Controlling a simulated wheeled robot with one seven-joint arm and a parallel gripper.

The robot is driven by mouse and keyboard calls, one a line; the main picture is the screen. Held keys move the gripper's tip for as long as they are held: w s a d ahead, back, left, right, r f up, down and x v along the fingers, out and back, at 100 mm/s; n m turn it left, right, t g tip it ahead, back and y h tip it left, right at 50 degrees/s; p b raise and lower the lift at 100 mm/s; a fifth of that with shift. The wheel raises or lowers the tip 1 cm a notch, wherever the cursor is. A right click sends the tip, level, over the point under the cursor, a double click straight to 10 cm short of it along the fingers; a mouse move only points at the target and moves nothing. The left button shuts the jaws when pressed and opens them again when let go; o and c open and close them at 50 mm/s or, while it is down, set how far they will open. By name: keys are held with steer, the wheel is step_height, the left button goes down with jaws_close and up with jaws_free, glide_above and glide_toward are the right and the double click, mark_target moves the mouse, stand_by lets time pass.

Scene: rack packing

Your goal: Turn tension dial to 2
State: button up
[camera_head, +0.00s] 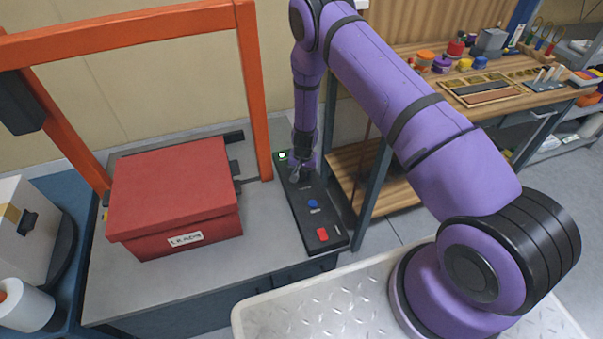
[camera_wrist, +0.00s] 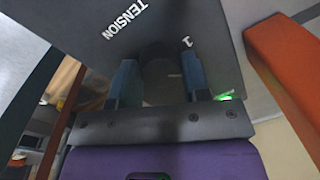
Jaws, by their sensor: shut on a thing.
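The tension dial (camera_wrist: 160,72) is a dark round knob between my two fingers in the wrist view. The panel around it carries the white word TENSION and a "1" near the right finger. No pointer mark on the dial is clear, so I cannot tell its setting. My gripper (camera_wrist: 159,82) is shut on the dial from both sides. In the head view my gripper (camera_head: 298,172) is at the far end of the black control panel (camera_head: 302,222), and it hides the dial there.
The panel also has a blue button (camera_head: 313,204), a red button (camera_head: 322,234) and a lit green lamp (camera_head: 283,155). A red lidded box (camera_head: 172,190) sits left of it, under an orange frame (camera_head: 254,95). A wooden workbench (camera_head: 555,97) stands at right.

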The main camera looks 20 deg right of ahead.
mark_target(303, 174)
steer(key=shift+m, duration=0.7)
steer(key=o, duration=0.9)
steer(key=r, duration=1)
steer(key=shift+s+d+r, duration=0.25)
steer(key=shift+r, duration=0.15)
